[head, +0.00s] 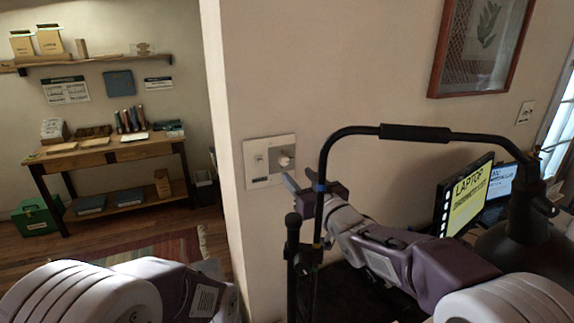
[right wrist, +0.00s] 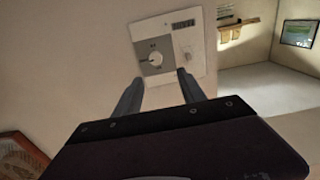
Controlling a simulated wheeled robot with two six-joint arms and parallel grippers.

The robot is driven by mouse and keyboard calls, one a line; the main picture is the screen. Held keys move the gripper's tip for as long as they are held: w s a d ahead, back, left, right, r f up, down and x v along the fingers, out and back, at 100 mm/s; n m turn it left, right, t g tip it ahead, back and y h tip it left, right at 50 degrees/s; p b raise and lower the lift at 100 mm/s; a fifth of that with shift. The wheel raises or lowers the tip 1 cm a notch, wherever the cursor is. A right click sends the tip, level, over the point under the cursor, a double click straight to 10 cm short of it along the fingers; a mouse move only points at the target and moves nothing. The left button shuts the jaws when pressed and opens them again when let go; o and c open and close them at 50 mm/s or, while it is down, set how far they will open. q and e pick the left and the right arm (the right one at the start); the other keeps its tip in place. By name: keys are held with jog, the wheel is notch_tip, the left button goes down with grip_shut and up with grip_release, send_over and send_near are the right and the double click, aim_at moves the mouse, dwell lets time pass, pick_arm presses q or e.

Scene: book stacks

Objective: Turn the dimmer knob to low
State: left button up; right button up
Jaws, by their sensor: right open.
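The dimmer knob (head: 285,160) is a small round pale knob on the right part of a light wall plate (head: 250,176), near the wall's left corner. In the right wrist view the knob (right wrist: 155,59) shows white on a grey square with small marks around it; I cannot read its setting. My right gripper (head: 304,188) is open just below and in front of the plate. In the right wrist view its two fingers (right wrist: 158,88) stand apart, pointing at the plate, with the knob just beyond their tips and nothing between them. My left gripper is out of view.
A black curved tube (head: 412,132) arches close around my right forearm. A laptop-like screen (head: 466,197) stands to the right. A framed picture (head: 482,45) and a second wall plate (head: 525,112) are on the wall. A wooden desk (head: 105,153) stands far left.

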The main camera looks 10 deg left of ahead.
aim_at(285, 161)
jog(key=x, duration=0.2)
jog(key=p+x, duration=0.1)
jog(key=x, duration=0.1)
jog(key=d+p+x, duration=0.1)
jog(key=x, duration=0.1)
jog(key=shift+w+a+f, duration=0.1)
jog(key=shift+w+f, duration=0.15)
jog(key=shift+w, duration=0.15)
jog(key=shift+a+p+x, duration=0.2)
jog(key=shift+p+x, duration=0.45)
jog(key=shift+x, duration=0.55)
jog(key=shift+w+a+r, duration=0.1)
jog(key=shift+a+r, duration=0.05)
jog(key=shift+a, duration=0.05)
jog(key=shift+w+f, duration=0.2)
jog(key=shift+w, duration=0.1)
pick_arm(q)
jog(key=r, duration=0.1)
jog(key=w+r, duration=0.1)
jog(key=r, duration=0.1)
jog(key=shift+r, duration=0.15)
pick_arm(e)
grip_shut()
